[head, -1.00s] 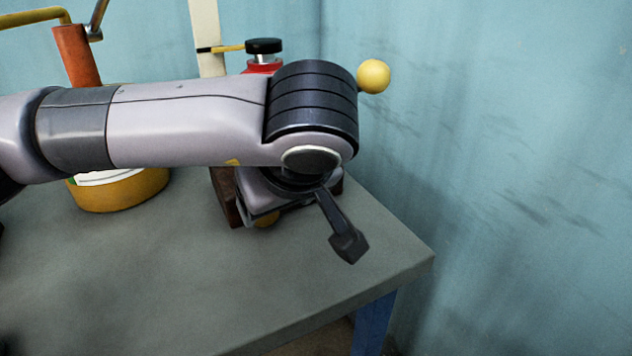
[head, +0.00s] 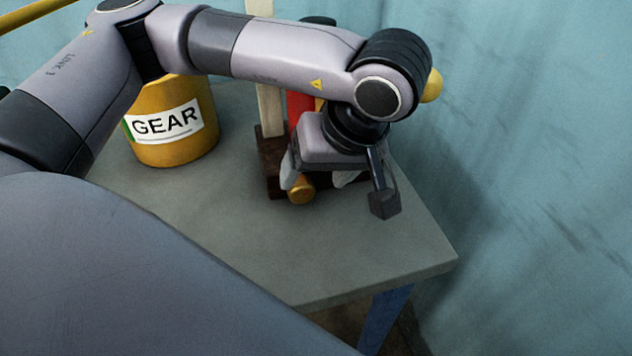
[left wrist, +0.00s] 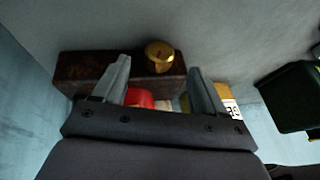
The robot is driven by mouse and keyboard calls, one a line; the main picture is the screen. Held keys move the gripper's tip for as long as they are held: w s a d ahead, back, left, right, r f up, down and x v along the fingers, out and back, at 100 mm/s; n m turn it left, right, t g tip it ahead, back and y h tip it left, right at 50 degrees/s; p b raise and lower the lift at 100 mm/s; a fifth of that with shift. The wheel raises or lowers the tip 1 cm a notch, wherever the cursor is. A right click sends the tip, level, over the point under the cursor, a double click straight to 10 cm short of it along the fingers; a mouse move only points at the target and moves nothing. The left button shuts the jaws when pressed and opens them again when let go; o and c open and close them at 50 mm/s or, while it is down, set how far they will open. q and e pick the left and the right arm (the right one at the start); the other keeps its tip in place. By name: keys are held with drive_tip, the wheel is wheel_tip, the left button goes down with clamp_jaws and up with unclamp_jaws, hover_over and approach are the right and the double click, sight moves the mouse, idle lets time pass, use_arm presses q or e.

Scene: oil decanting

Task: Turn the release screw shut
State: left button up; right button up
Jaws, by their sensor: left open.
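The release screw appears as a round brass knob (head: 300,188) low on the front of a red jack (head: 299,106) with a dark brown base (head: 271,160). In the left wrist view the brass knob (left wrist: 159,55) lies between the fingertips, nearer their tips, with a gap on both sides. My left gripper (head: 318,182) points down at the jack, open, and partly hides its body and base. In the left wrist view both fingers of the gripper (left wrist: 158,66) show apart, with nothing held. Contact with the knob cannot be told. My right gripper is not seen.
A yellow drum labelled GEAR (head: 172,125) stands left of the jack. A yellow ball (head: 433,86) shows behind my left wrist. The grey tabletop (head: 230,225) is clear in front. The blue wall (head: 530,130) is close on the right. A dark box (left wrist: 292,97) shows in the left wrist view.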

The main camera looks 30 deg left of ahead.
sight(305, 189)
use_arm(q)
drive_tip(key=b+x, duration=0.1)
drive_tip(key=x, duration=0.4)
drive_tip(key=shift+a+f, duration=0.15)
drive_tip(key=shift+f, duration=0.15)
